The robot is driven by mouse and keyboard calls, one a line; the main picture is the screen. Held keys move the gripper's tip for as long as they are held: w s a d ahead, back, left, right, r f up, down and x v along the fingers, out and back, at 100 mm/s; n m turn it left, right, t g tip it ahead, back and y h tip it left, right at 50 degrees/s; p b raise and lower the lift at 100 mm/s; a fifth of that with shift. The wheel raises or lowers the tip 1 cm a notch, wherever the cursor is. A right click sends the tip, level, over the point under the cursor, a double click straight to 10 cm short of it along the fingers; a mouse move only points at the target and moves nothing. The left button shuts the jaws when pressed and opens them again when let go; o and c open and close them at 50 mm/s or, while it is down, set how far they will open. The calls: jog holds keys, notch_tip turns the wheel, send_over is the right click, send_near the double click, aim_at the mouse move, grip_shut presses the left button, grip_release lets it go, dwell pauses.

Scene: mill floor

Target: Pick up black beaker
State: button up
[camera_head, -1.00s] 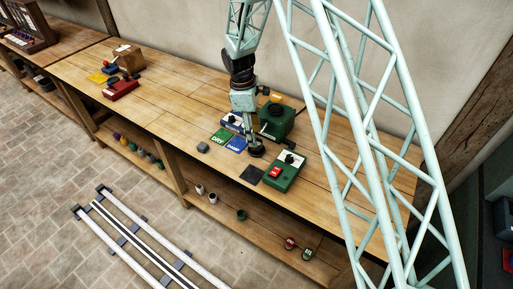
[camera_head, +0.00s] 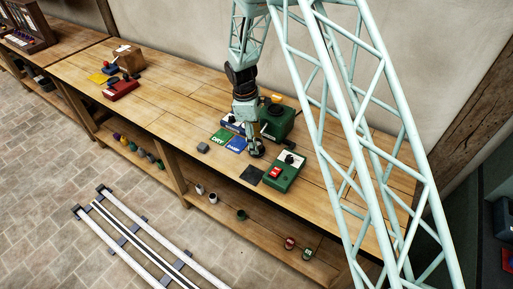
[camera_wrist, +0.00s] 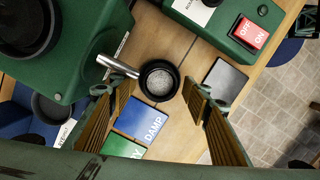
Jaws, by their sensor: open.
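The black beaker (camera_wrist: 159,80) is a small round cup with grey grainy contents, seen from above in the wrist view. It stands upright on the wooden bench beside the end of a silver spout (camera_wrist: 117,67). My gripper (camera_wrist: 156,92) is open, with one finger on each side of the beaker in that view. I cannot tell whether either finger touches it. In the head view my gripper (camera_head: 250,140) points down over the beaker (camera_head: 257,152), which is partly covered by it.
A green machine (camera_head: 278,122) stands close behind the beaker, and a green switch box (camera_head: 285,178) with a red switch is to its right. A dark square plate (camera_head: 251,175), a green DRY card (camera_head: 220,137) and a blue DAMP card (camera_head: 237,144) lie nearby.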

jog(key=shift+d+f, duration=0.15)
jog(key=shift+f, duration=0.7)
jog(key=c, duration=1)
